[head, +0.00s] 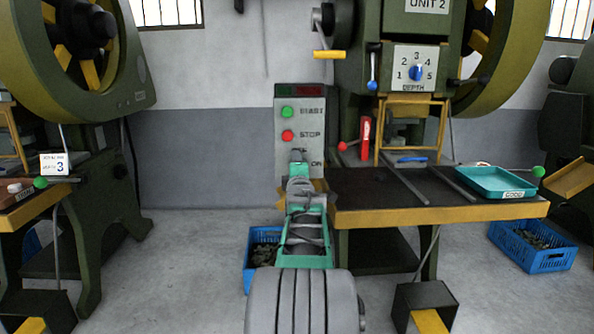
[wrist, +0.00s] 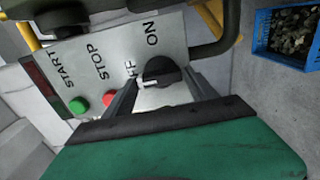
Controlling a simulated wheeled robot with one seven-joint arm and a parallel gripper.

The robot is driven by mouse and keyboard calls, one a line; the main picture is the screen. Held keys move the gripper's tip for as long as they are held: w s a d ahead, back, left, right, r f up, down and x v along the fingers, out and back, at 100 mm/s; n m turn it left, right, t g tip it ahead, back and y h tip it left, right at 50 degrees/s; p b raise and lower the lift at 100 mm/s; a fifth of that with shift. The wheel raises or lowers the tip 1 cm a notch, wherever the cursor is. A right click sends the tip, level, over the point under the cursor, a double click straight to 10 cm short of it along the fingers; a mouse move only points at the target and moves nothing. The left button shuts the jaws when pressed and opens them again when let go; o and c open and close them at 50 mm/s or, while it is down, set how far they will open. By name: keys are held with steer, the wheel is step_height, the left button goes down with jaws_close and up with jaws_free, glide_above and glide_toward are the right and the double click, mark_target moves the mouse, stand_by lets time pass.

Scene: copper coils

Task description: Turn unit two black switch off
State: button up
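The black switch (wrist: 162,70) is a round knob with a white mark on the grey control panel, below the green START and red STOP buttons. In the wrist view, ON is printed above it and a partly hidden OFF to its left. The mark lies on the knob's lower left side; its exact setting is hard to tell. My gripper (wrist: 161,82) is open, with one finger on each side of the knob; contact cannot be told. In the head view my gripper (head: 298,160) covers the switch on the panel (head: 299,98) beside the UNIT 2 press (head: 400,25).
A work table (head: 440,213) with a teal tray (head: 497,181) stands right of my arm. A blue crate (head: 262,236) sits on the floor behind my arm; a dark bar (wrist: 215,48) curves close to the switch.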

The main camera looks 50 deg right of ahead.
steer(key=shift+o, duration=1.1)
steer(key=p+v, duration=0.1)
steer(key=v, duration=0.7)
steer(key=shift+p, duration=0.4)
